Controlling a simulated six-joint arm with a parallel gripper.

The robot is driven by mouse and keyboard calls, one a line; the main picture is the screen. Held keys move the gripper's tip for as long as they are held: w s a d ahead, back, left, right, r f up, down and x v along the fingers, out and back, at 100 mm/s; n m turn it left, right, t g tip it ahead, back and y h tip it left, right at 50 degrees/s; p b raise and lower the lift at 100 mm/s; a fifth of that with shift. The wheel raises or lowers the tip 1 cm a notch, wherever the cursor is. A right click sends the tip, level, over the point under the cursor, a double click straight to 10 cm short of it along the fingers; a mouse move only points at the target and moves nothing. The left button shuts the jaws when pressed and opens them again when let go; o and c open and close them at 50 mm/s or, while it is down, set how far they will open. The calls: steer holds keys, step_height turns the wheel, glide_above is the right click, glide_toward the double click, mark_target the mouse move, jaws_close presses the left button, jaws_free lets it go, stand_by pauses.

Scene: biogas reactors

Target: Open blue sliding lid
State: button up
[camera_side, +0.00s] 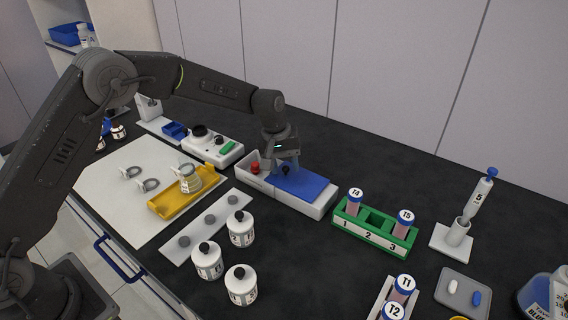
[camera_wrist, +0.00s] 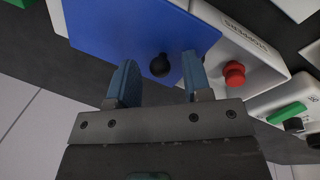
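The blue sliding lid (camera_side: 303,184) lies on a long white box (camera_side: 318,209) and covers its middle and right part. The lid has a black round knob (camera_side: 286,170) near its left end. In the wrist view the lid (camera_wrist: 110,30) fills the upper middle and the knob (camera_wrist: 160,65) stands between and beyond my fingertips. My gripper (camera_wrist: 158,75) is open, with blue-grey fingers on either side of the knob, not visibly touching it. In the side view my gripper (camera_side: 282,162) is over the lid's left end, partly hiding it.
A red stopper (camera_side: 255,167) sits in the uncovered left compartment of the box; it also shows in the wrist view (camera_wrist: 234,74). A green tube rack (camera_side: 373,229) stands close to the right end. White bottles (camera_side: 241,230) stand in front. The bench behind is clear.

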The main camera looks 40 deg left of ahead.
step_height(320, 180, up, 14)
steer(key=s+a, duration=0.1)
steer(key=a, duration=0.1)
steer(key=shift+s+f, duration=0.25)
steer(key=shift+a, duration=0.1)
stand_by(0.3)
steer(key=s+a+r+m+t+y, duration=0.1)
steer(key=s+a+r+m, duration=0.1)
steer(key=s+r, duration=0.5)
steer(key=s+a+r+m+t, duration=0.1)
steer(key=s+r, duration=0.2)
steer(key=s, duration=0.7)
steer(key=s+a+f+m+t, duration=0.1)
steer(key=s+f+m, duration=0.1)
steer(key=s, duration=0.6)
steer(key=s+a+f+m+t, duration=0.1)
steer(key=s+f, duration=0.2)
steer(key=s, duration=0.5)
steer(key=shift+s+a+m+y, duration=0.15)
steer(key=shift+s+m+y, duration=0.1)
steer(key=shift+m+y, duration=0.15)
